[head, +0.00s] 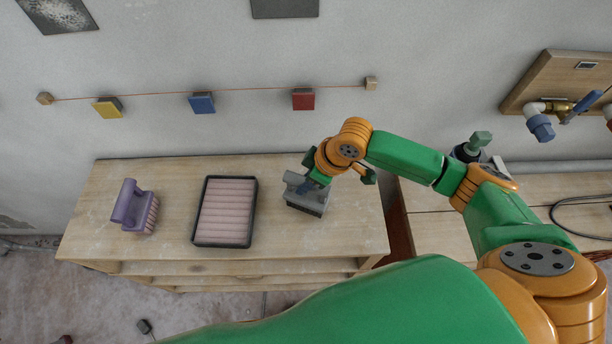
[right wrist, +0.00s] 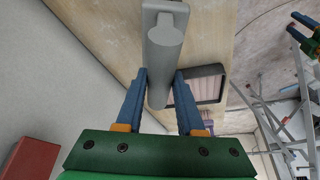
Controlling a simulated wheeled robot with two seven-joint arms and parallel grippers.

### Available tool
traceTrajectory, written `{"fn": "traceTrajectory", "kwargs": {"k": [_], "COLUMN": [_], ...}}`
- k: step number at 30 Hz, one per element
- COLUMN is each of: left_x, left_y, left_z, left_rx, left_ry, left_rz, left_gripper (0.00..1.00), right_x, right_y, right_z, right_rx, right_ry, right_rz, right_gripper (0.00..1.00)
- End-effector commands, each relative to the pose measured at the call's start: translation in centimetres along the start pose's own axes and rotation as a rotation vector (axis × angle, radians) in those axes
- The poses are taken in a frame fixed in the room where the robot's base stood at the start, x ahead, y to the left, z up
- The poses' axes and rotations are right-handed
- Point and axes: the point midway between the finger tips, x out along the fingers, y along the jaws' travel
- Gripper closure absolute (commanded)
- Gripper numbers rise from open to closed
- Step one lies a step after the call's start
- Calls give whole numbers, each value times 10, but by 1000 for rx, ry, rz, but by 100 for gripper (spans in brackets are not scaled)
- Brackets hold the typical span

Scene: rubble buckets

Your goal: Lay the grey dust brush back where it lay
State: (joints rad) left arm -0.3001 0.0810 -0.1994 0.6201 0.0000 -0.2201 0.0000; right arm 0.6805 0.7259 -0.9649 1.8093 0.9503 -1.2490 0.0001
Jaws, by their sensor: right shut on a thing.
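The grey dust brush (head: 306,194) is at the right end of the wooden bench top (head: 170,174), with its dark bristles facing down. My right gripper (head: 314,179) is shut on its handle. In the right wrist view the grey handle (right wrist: 163,55) lies between the blue fingers of the right gripper (right wrist: 161,88). I cannot tell whether the bristles touch the bench. Parts that look like my left gripper (right wrist: 306,36) show at the right edge of the right wrist view, cut off and small.
A black-rimmed tray (head: 197,212) with a pink ribbed inside lies left of the brush. A purple brush (head: 136,207) stands further left. Yellow (head: 107,108), blue (head: 202,103) and red (head: 303,99) blocks hang along the wall. Bare bench lies between tray and grey brush.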

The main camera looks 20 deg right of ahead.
Motion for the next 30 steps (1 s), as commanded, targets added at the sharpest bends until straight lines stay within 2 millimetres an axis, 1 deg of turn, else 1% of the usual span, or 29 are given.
{"fn": "traceTrajectory", "kwargs": {"k": [1,3,14,29,30], "left_x": [9,11,10,17,17], "left_y": [0,0,0,1,1], "left_z": [1,1,1,1,1], "left_rx": [0,0,0,0,0], "left_ry": [0,0,0,1,1], "left_rz": [0,0,1,1,2], "left_gripper": [50,50,50,50,50], "right_x": [12,16,15,27,26], "right_y": [0,0,0,0,0], "right_z": [5,6,6,11,10], "right_rx": [0,0,-1,0,0], "right_ry": [0,0,1,1,1], "right_rz": [0,1,1,0,0], "right_gripper": [100,100,100,100,58]}}
